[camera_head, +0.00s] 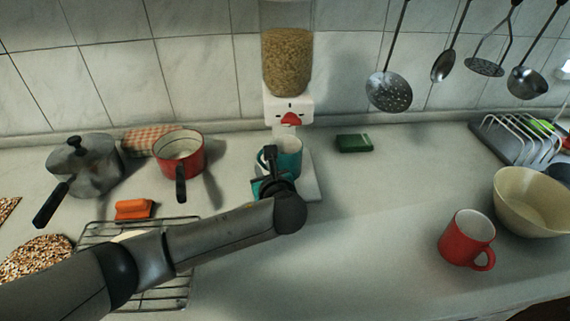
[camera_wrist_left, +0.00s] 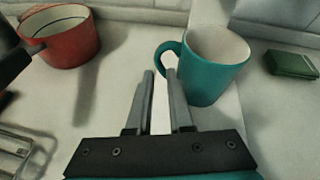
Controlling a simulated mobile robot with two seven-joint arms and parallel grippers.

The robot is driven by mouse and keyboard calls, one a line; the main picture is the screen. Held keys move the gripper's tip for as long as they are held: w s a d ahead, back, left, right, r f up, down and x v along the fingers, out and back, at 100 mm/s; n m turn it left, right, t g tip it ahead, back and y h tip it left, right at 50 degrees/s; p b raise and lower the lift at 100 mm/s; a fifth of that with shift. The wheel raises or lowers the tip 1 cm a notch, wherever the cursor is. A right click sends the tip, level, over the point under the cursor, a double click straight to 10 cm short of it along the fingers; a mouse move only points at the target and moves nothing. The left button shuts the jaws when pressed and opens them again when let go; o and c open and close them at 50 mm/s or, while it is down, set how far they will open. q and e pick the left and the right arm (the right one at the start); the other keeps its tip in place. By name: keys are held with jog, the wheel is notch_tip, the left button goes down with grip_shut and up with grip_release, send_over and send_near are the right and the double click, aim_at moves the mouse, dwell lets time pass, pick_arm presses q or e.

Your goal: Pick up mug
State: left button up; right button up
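A teal mug (camera_head: 291,150) with a pale inside stands upright on the white base of the cereal dispenser. It also shows in the left wrist view (camera_wrist_left: 212,75), its handle on the left side. My left gripper (camera_head: 268,158) is at the handle side of this mug. In the left wrist view its two fingers (camera_wrist_left: 159,74) are apart, with a narrow gap, and their tips are close to the handle. I cannot tell whether they touch it. A red mug (camera_head: 466,239) stands on the counter at the right, its handle toward the lower right. My right gripper is not in view.
The dispenser (camera_head: 288,62) stands behind the teal mug. A red saucepan (camera_head: 188,160), a grey pot (camera_head: 88,170) and a wire rack (camera_head: 172,293) are left. A green sponge (camera_head: 353,143) and cream bowl (camera_head: 527,212) are right. The middle counter is clear.

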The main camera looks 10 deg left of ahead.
aim_at(260, 159)
pick_arm(q)
jog(key=x, duration=0.1)
jog(key=b+x, duration=0.1)
jog(key=x, duration=0.3)
jog(key=shift+w+a+r+b, duration=0.2)
jog(key=shift+r+b, duration=0.15)
jog(key=shift+b, duration=0.05)
grip_shut()
dwell(1.0)
